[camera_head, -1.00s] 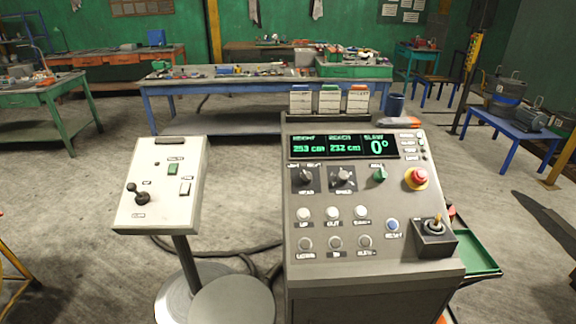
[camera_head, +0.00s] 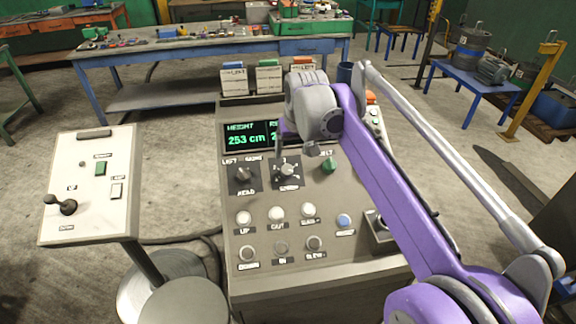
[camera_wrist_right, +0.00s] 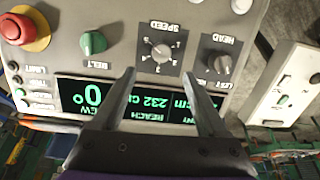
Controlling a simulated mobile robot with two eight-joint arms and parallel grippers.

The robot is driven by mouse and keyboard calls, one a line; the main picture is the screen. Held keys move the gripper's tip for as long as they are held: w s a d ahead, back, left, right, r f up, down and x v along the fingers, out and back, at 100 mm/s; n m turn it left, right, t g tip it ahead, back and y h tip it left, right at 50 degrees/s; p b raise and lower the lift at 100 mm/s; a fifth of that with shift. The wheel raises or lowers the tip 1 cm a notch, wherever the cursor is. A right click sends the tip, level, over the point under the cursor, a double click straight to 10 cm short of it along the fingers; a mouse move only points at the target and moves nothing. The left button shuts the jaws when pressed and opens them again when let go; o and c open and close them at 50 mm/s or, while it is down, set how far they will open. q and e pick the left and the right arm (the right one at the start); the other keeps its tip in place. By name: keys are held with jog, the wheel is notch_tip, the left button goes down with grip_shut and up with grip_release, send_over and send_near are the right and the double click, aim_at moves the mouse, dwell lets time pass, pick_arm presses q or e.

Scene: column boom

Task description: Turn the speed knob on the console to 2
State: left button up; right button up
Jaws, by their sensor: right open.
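The speed knob (camera_head: 288,171) is a small grey dial on a dark square plate on the grey console (camera_head: 372,250). In the right wrist view the same knob (camera_wrist_right: 161,52) shows upside down, with small marks around it; I cannot tell which number it points to. My right gripper (camera_head: 298,146) is over the console, just behind and above the knob. In the right wrist view its two fingers (camera_wrist_right: 160,75) are apart and empty, with the knob beyond and between their tips. My left gripper is not in view.
The head knob (camera_head: 243,175) sits beside the speed knob, and the green belt knob (camera_head: 329,166) on the other side. A red stop button (camera_wrist_right: 27,30) is near the console's edge. A white control panel (camera_head: 95,185) stands at left. My right arm covers part of the display.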

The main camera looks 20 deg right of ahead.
aim_at(288, 168)
jog(key=x, duration=1)
jog(key=shift+w+f, duration=0.1)
jog(key=shift+f, duration=0.1)
grip_shut()
